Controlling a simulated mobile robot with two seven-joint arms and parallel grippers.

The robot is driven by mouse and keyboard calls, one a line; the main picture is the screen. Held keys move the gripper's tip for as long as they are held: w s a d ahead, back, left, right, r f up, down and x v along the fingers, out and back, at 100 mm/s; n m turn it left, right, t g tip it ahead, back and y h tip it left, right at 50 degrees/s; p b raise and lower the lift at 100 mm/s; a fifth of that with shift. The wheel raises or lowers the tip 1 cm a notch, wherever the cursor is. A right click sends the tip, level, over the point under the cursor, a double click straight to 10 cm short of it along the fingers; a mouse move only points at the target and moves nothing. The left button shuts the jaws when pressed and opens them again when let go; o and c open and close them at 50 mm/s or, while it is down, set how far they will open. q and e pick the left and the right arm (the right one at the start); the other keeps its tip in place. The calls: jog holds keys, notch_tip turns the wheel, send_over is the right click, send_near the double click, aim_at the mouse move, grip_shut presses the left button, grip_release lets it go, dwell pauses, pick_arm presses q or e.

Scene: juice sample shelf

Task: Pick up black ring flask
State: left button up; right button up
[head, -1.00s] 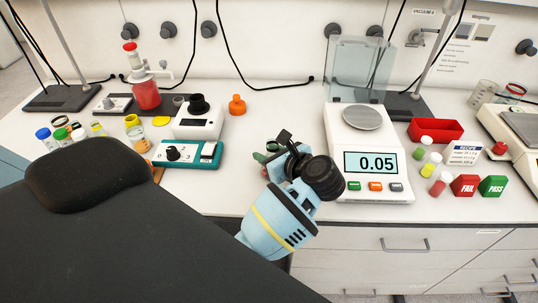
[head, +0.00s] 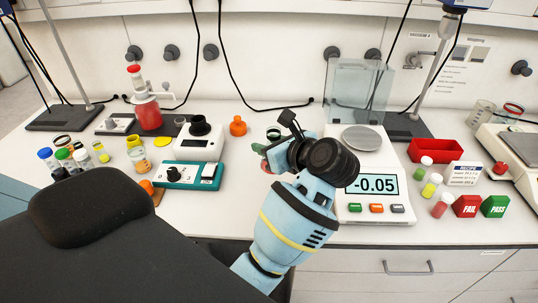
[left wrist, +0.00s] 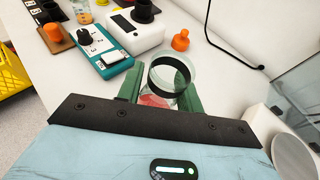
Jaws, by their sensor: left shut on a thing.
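The black ring flask (left wrist: 168,77) is clear glass with a black band around its neck and red liquid low inside. In the left wrist view my left gripper (left wrist: 160,100) is shut on it, with green fingers on either side and the flask upright between them. In the head view the gripper (head: 262,158) is left of the scale, and the flask's rim (head: 273,134) shows just behind the wrist. Most of the flask is hidden there by the gripper and wrist. I cannot tell how high its base is above the bench. My right gripper is not in view.
The scale (head: 370,210) reads -0.05 and stands close to my left wrist. A teal device (head: 178,176), a white device (head: 197,148) and an orange stopper (head: 238,126) stand to the left. Capped vials and a red tray (head: 436,150) are to the right. Bench behind the gripper is clear.

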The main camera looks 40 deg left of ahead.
aim_at(269, 131)
pick_arm(q)
jog(key=shift+r, duration=3.75)
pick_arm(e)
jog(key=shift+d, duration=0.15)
pick_arm(q)
jog(key=shift+r, duration=0.15)
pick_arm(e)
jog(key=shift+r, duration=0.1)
